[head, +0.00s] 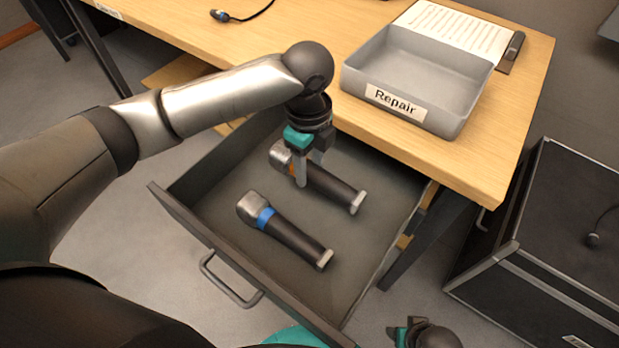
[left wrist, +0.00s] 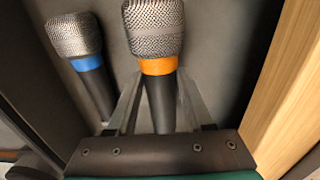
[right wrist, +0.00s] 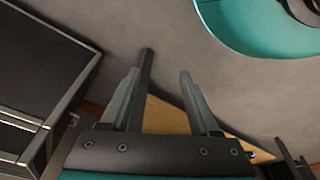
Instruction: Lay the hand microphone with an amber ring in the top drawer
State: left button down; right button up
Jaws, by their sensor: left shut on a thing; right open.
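The hand microphone with the amber ring (head: 338,190) is inside the open top drawer (head: 300,278), its silver head toward the upper left. My left gripper (head: 308,172) reaches down into the drawer and is shut on its dark handle, just behind the ring. The left wrist view shows the amber ring (left wrist: 158,65) ahead of the fingers. I cannot tell whether the microphone touches the drawer floor. My right gripper (right wrist: 167,62) is open and empty, away from the drawer; part of it shows at the bottom of the head view (head: 400,334).
A microphone with a blue ring (head: 285,232) lies in the drawer beside the amber one. The desk (head: 480,180) overhangs the drawer's back and carries a grey tray labelled Repair (head: 465,100). A black case (head: 550,235) stands at the right.

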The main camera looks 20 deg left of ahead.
aim_at(309, 178)
pick_arm(q)
jog(key=shift+f+b, duration=0.75)
jog(key=shift+f, duration=1.25)
pick_arm(e)
jog(key=shift+w+a+r, duration=0.15)
jog(key=shift+w+r, duration=0.35)
jog(key=shift+r, duration=0.4)
jog(key=shift+w+a+r, duration=0.1)
jog(key=shift+w+r, duration=0.4)
jog(key=shift+r, duration=0.4)
pick_arm(q)
jog(key=shift+f, duration=0.1)
jog(key=shift+c, duration=1.4)
grip_release()
pick_arm(e)
jog(key=shift+s+f, duration=0.1)
